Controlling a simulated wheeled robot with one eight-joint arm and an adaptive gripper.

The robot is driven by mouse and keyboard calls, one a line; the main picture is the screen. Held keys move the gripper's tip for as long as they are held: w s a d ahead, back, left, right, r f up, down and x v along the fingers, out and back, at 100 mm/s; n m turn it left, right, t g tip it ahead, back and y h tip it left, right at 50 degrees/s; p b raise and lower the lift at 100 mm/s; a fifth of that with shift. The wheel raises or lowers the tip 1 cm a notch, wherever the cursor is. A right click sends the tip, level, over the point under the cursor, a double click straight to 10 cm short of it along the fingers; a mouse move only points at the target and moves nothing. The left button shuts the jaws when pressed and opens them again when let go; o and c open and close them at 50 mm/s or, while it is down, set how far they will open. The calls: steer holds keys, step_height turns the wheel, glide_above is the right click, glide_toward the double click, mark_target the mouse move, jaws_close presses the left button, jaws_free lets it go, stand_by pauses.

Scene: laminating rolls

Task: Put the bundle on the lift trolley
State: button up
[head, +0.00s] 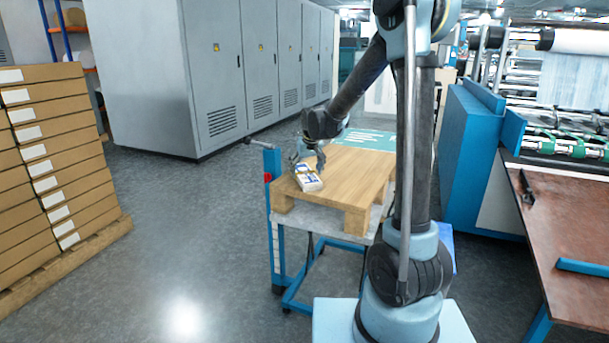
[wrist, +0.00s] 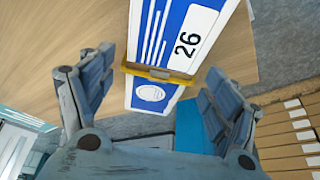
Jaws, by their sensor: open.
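The bundle (head: 308,178) is a flat white and blue stack with the number 26 and a yellow band, seen clearly in the wrist view (wrist: 185,35). It appears to lie on the wooden pallet (head: 355,172), near its left edge. The pallet is on the lift trolley (head: 282,225), which has a blue frame and a grey top. My gripper (head: 304,158) is just above the bundle. In the wrist view my gripper (wrist: 160,70) is open, with one finger on each side of the bundle and visible gaps. Contact between bundle and pallet is partly hidden.
A green sheet with white print (head: 368,139) lies at the pallet's far side. Stacked cartons (head: 45,150) stand at left, grey cabinets (head: 215,80) behind. A blue machine (head: 465,150) and a brown table (head: 570,215) are at right. The floor left of the trolley is clear.

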steer(key=v, duration=1)
steer(key=s+d, duration=0.8)
steer(key=d, duration=0.1)
steer(key=s+d+f+m, duration=0.1)
steer(key=s+d+f, duration=0.3)
steer(key=s, duration=0.5)
steer(key=s+d+f+m+g+h, duration=0.1)
steer(key=s+d+f, duration=0.3)
steer(key=s, duration=0.5)
steer(key=s+d+f+m+g, duration=0.1)
steer(key=s+d+f, duration=0.3)
steer(key=s, duration=0.5)
steer(key=shift+s+d+f+m, duration=0.2)
steer(key=shift+d+f+m, duration=0.15)
steer(key=shift+d, duration=0.65)
